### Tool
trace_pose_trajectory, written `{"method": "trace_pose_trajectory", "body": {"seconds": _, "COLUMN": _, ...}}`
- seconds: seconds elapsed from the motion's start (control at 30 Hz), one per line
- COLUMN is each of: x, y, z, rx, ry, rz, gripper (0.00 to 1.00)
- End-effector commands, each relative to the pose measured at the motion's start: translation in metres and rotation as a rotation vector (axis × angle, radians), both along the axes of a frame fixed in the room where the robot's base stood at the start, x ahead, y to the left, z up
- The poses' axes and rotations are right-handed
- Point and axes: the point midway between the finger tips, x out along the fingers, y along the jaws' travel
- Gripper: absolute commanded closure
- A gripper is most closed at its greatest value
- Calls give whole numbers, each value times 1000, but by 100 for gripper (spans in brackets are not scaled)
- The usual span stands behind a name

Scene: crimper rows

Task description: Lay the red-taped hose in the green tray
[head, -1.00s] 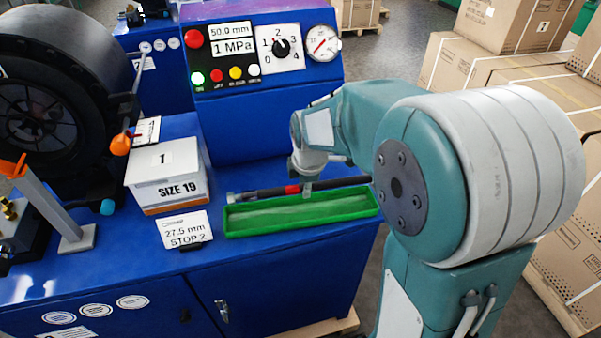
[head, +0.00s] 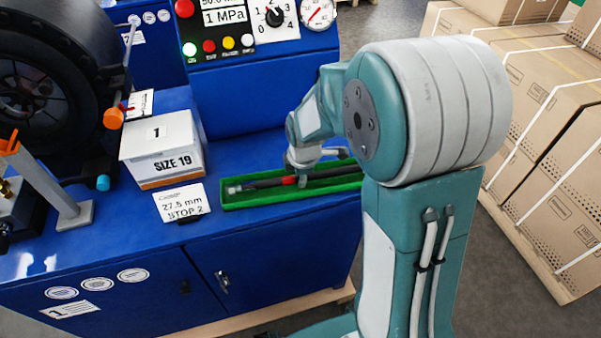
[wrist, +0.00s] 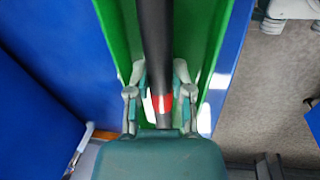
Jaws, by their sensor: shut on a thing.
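The black hose with red tape (head: 262,184) lies lengthwise within the outline of the green tray (head: 240,204) on the blue bench in the head view. My gripper (head: 303,180) is shut on the hose close to the red band. In the wrist view the fingers (wrist: 160,100) sit on both sides of the hose (wrist: 154,45), with the red tape between them. The green tray walls (wrist: 208,75) run along both sides of it. I cannot tell whether the hose touches the tray floor. The hose's right part is partly hidden by my arm.
A white box marked SIZE 19 (head: 160,155) and a card reading 27.5 mm STOP 2 (head: 182,203) stand left of the tray. The blue machine with its control panel (head: 240,40) rises behind. Cardboard boxes (head: 540,150) stand at the right.

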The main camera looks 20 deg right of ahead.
Motion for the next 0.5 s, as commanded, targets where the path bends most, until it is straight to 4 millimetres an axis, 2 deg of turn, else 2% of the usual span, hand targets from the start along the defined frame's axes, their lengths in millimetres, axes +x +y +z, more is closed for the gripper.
{"method": "trace_pose_trajectory", "body": {"seconds": 0.5, "x": 0, "y": 0, "z": -4, "rx": 0, "ry": 1, "rz": 0, "gripper": 100}}
